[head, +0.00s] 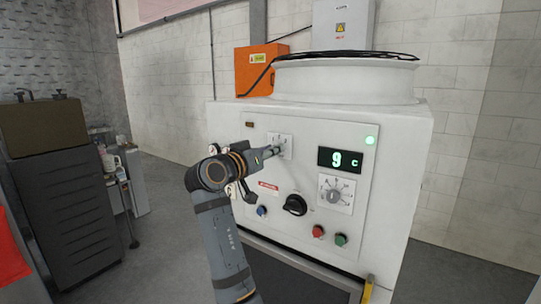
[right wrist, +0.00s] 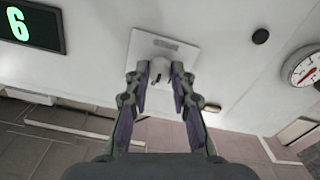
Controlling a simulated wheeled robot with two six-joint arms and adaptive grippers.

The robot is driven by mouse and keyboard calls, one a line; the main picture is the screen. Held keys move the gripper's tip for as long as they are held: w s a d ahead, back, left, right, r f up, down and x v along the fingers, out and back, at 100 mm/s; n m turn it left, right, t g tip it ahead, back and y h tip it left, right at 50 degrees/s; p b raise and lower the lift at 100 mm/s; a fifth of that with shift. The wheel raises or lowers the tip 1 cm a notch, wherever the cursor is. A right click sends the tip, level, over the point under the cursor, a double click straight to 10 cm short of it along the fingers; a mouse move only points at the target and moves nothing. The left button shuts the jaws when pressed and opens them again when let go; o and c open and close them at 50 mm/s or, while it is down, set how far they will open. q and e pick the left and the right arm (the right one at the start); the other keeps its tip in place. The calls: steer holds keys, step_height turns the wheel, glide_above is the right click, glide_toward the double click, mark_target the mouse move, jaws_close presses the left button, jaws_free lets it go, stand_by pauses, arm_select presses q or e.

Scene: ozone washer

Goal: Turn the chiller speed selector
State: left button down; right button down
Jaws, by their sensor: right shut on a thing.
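The white machine (head: 320,120) has a sloped front panel. A small selector on a white square plate (head: 286,140) sits at the panel's upper left; the plate (right wrist: 143,46) also shows in the right wrist view. My right gripper (head: 272,151) reaches this plate from the lower left. In the right wrist view the fingers (right wrist: 160,76) stand on both sides of the small light knob (right wrist: 160,64), shut on it. The knob's pointer and markings are mostly hidden or too small to read. My left gripper is not in view.
A dark cabinet (head: 65,200) stands at left. The floor between is mostly clear.

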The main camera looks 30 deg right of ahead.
stand_by(0.4)
steer(key=c, duration=1.1)
jaws_free()
steer(key=shift+c, duration=0.2)
step_height(320, 180, up, 10)
steer(key=shift+f, duration=0.1)
